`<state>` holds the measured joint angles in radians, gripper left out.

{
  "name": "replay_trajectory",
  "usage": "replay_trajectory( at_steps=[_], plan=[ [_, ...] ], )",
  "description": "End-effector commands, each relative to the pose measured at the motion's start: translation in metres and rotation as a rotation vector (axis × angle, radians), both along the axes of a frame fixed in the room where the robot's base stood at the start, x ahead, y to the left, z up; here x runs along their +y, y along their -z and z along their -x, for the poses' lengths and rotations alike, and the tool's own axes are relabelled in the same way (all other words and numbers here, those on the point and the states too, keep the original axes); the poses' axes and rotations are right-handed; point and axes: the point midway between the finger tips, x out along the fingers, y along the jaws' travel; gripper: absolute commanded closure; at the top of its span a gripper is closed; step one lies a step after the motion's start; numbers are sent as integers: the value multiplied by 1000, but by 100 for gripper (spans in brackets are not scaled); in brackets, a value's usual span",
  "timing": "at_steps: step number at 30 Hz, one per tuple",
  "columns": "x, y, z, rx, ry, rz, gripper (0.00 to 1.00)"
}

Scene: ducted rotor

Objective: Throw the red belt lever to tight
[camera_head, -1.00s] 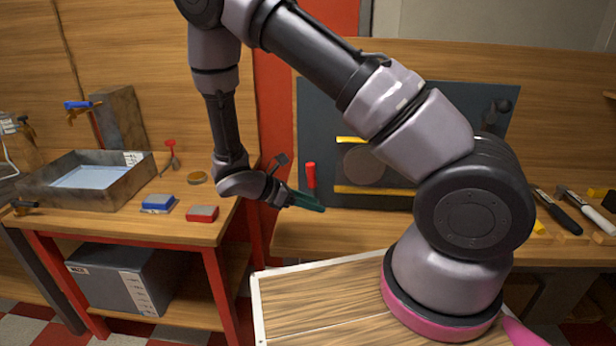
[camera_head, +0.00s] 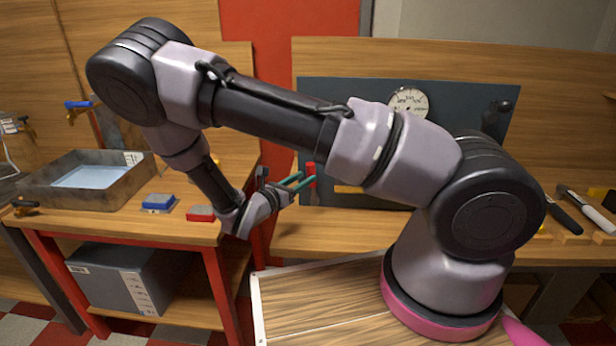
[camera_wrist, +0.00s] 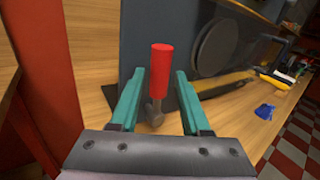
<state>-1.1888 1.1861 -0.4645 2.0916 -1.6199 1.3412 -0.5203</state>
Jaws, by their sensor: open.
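The red belt lever (camera_wrist: 161,66) shows in the wrist view as an upright red handle on a metal pivot, in front of the dark panel (camera_wrist: 195,35). In the head view the red lever (camera_head: 310,172) is a small red piece at the panel's lower left, partly behind my fingers. My gripper (camera_head: 301,181) points toward it with its two green fingers apart. In the wrist view my gripper (camera_wrist: 153,84) has one finger on each side of the lever's lower part; I see no contact.
A white dial (camera_head: 408,102) is on the panel. The red-legged bench at left holds a metal tray (camera_head: 40,194), a blue block (camera_head: 158,203) and a red block (camera_head: 201,213). Hand tools (camera_head: 590,212) lie at far right. My arm covers much of the panel.

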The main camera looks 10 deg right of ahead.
Motion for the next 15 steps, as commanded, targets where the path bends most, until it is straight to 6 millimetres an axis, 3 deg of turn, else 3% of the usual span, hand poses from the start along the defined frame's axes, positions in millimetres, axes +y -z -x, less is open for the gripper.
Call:
replay_trajectory(
  at_steps=[6,15],
  plan=[
    [-18,0,-14,1,0,0,53],
    [-21,0,-17,1,-1,-1,53]
  ],
)
